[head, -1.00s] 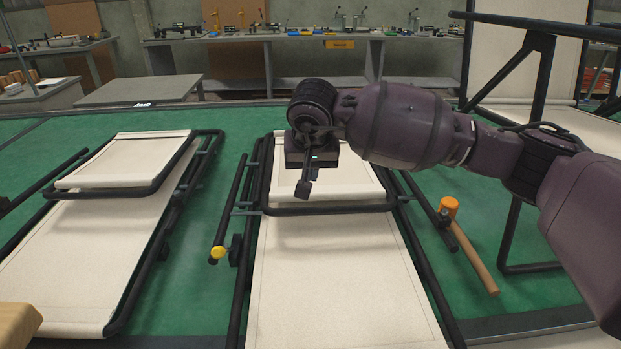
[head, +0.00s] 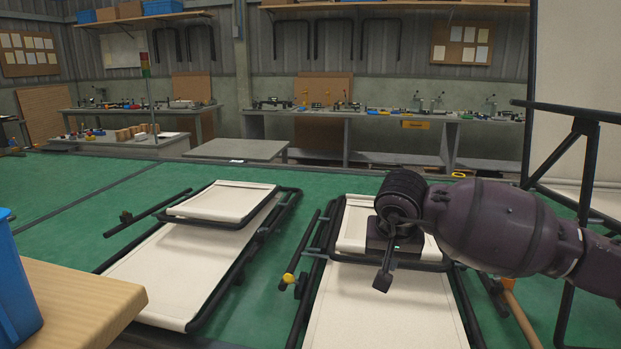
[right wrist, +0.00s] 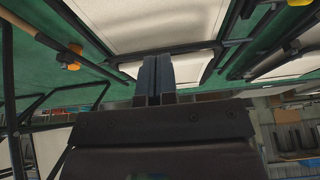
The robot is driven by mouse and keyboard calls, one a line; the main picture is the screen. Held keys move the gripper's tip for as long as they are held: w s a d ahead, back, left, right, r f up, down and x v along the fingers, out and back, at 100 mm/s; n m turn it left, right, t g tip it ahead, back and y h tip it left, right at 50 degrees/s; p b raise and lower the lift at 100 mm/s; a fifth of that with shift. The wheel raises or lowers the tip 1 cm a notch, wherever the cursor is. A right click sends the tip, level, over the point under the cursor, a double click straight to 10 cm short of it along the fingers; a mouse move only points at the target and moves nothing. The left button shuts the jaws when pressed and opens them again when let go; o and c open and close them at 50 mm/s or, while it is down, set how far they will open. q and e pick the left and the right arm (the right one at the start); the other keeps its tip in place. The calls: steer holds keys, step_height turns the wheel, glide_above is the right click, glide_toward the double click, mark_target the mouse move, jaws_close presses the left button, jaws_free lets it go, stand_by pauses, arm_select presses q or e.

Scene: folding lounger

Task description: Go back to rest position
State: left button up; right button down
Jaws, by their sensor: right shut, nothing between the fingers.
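My right arm comes in from the right in the head view. My right gripper (head: 383,281) hangs pointing down over the cream lounger (head: 385,318) with its black tube frame, near the lower edge of its head section. In the right wrist view the two fingers of my right gripper (right wrist: 158,72) are together, with nothing between them, and the cream fabric shows beyond. A second cream lounger (head: 190,278) lies to the left. My left gripper is not in view.
A mallet handle (head: 522,322) lies right of the lounger; the orange mallet head (right wrist: 72,58) shows in the right wrist view. A wooden tabletop (head: 80,305) with a blue bin (head: 15,290) stands front left. A tall black frame (head: 580,150) rises at right. Benches (head: 350,118) line the back.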

steer(key=s+a+f+m+g+y+p, duration=0.1)
steer(key=s+a+f+m+g+y, duration=0.25)
steer(key=s+a+m+y, duration=0.45)
steer(key=s+a+f+m+g+y, duration=0.2)
steer(key=s+a+f+m+y, duration=0.2)
steer(key=s+a+m+y, duration=0.4)
steer(key=s+d+f+m+t+h+p, duration=0.1)
steer(key=d+f+m+t+h, duration=0.15)
steer(key=d+m+t, duration=0.65)
steer(key=s+d+f+m+t+h, duration=0.1)
steer(key=d+f+m+t+h, duration=0.15)
steer(key=m, duration=1.25)
steer(key=s+d+f+m+t+h+p, duration=0.1)
steer(key=s+d+f+m+t+h, duration=0.15)
steer(key=d+m+t, duration=0.65)
steer(key=s+d+f+m+g+h, duration=0.4)
steer(key=s+f+m, duration=0.3)
steer(key=m, duration=0.2)
steer(key=s+d+f+m+g+h, duration=0.3)
steer(key=s+f+m, duration=0.4)
steer(key=m, duration=0.3)
steer(key=shift+s+d+f+m+g+h, duration=0.35)
steer(key=shift+s+d+g, duration=0.1)
steer(key=shift+s+g, duration=0.2)
